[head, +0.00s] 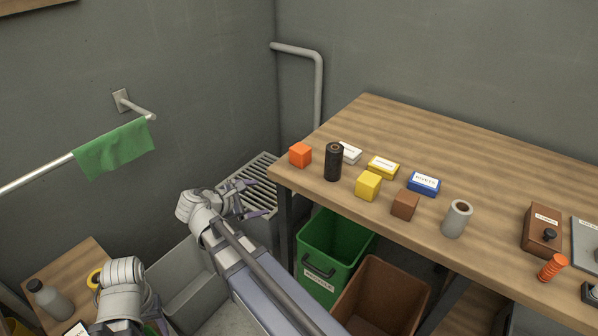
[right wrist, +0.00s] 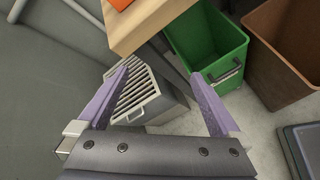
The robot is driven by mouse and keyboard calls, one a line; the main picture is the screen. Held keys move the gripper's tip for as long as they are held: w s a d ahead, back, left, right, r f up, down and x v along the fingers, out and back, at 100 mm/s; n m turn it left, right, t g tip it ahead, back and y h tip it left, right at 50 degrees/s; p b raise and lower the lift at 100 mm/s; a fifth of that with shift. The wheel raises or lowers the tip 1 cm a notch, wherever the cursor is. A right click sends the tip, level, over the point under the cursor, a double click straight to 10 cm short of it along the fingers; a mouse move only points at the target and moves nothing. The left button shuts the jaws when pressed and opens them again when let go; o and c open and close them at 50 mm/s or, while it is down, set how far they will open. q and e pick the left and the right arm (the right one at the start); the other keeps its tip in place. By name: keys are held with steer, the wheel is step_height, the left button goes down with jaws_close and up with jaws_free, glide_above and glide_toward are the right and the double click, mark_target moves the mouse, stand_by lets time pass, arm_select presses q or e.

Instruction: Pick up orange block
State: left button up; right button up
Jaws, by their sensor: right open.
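The orange block (head: 300,155) sits on the near left corner of the wooden workbench (head: 480,165). In the right wrist view only a sliver of the orange block (right wrist: 121,3) shows at the top edge, on the bench corner (right wrist: 150,22). My right gripper (head: 260,197) is left of the bench corner and lower in the picture than the block, apart from it. In the right wrist view my right gripper (right wrist: 162,72) has its purple fingers wide apart with nothing between them. My left gripper is not in view.
A black cylinder (head: 333,162) stands just right of the block. Beyond it are a yellow block (head: 368,186), a brown block (head: 405,204) and small boxes. A green bin (head: 330,245) and a brown bin (head: 385,295) stand below the bench edge. A slatted grey crate (right wrist: 165,100) lies under my right gripper.

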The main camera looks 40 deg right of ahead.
mark_target(295, 155)
steer(key=w+d+r+n+h+b, duration=0.1)
steer(key=d+n+h, duration=0.1)
steer(key=d, duration=0.2)
steer(key=w+d+r+n+h+b, duration=0.1)
steer(key=d+r+n+h+b, duration=0.1)
steer(key=d, duration=0.1)
steer(key=w+d+r+n+h+b, duration=0.1)
steer(key=d+r+n+h, duration=0.1)
steer(key=d+n, duration=0.1)
steer(key=shift+w+d, duration=0.25)
steer(key=shift+d, duration=0.6)
steer(key=shift+d+r+n+h, duration=0.15)
steer(key=shift+r+n+h, duration=0.15)
steer(key=shift+n, duration=0.1)
steer(key=shift+w+d+f, duration=0.1)
steer(key=shift+w+d, duration=0.1)
steer(key=shift+d, duration=1.05)
steer(key=shift+d+f+b, duration=0.1)
steer(key=shift+d+b, duration=0.3)
steer(key=shift+d, duration=0.05)
steer(key=d, duration=0.4)
steer(key=shift+w+d+f, duration=0.2)
steer(key=shift+w, duration=0.05)
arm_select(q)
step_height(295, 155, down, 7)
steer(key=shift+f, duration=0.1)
arm_select(e)
steer(key=shift+c, duration=0.4)
steer(key=c, duration=1.4)
steer(key=shift+r, duration=0.1)
